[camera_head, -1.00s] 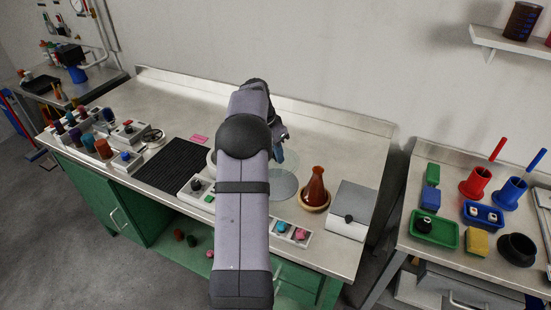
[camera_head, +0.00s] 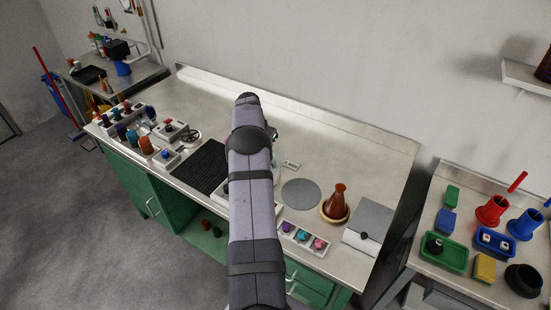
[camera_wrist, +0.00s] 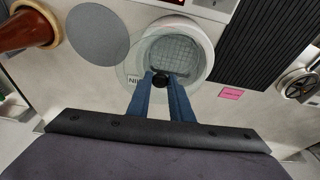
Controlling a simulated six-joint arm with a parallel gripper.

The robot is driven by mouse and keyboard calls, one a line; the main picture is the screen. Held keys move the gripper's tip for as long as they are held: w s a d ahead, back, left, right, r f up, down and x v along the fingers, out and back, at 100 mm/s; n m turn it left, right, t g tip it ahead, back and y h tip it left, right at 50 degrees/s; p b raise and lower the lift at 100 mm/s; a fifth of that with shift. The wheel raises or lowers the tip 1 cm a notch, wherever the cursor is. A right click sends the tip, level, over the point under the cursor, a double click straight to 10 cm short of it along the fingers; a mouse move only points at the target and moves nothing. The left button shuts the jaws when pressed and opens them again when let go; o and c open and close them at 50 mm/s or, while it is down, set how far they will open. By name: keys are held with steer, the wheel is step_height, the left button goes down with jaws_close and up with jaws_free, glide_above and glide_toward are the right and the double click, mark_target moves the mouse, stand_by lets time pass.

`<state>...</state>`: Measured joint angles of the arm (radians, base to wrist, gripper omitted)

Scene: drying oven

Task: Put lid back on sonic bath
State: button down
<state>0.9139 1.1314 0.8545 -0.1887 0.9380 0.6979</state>
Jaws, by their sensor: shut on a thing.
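In the wrist view, my gripper (camera_wrist: 160,84) has its two blue fingers shut on the black knob (camera_wrist: 160,79) of a clear, see-through lid (camera_wrist: 124,70). The lid's faint edge shows to the left of the knob. The sonic bath (camera_wrist: 204,60) is a round white-rimmed opening with a wire-grid basket inside. The knob appears over the bath's near rim, with the lid overlapping the opening, offset toward the left. The height of the lid above the rim cannot be told. In the head view, my arm hides most of the bath and the lid.
A grey round mat (camera_head: 301,194) lies bare right of my arm. A red-brown flask (camera_head: 339,203) and a grey-topped box (camera_head: 368,226) stand farther right. A black ribbed mat (camera_head: 201,166) lies left. A pink note (camera_wrist: 231,94) lies near the bath.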

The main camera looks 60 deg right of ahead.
steer(key=shift+w+d+r+n+t, duration=0.15)
steer(key=shift+w+d+r+n, duration=0.15)
steer(key=shift+w+r+n, duration=0.2)
steer(key=shift+w+d+r+n+t, duration=0.15)
steer(key=shift+w+d+r+n, duration=0.15)
steer(key=shift+r+n, duration=0.25)
steer(key=shift+w+r+n, duration=0.2)
steer(key=shift+w+n, duration=0.1)
steer(key=shift+n, duration=0.15)
steer(key=shift+w+r+n+t, duration=0.2)
steer(key=shift+n+t, duration=0.1)
steer(key=shift+n, duration=0.5)
steer(key=shift+n+t+y, duration=0.3)
steer(key=shift+n, duration=0.8)
steer(key=shift+f, duration=0.2)
steer(key=shift+f+b, duration=2.15)
steer(key=shift+f, duration=0.9)
steer(key=shift+f, duration=0.2)
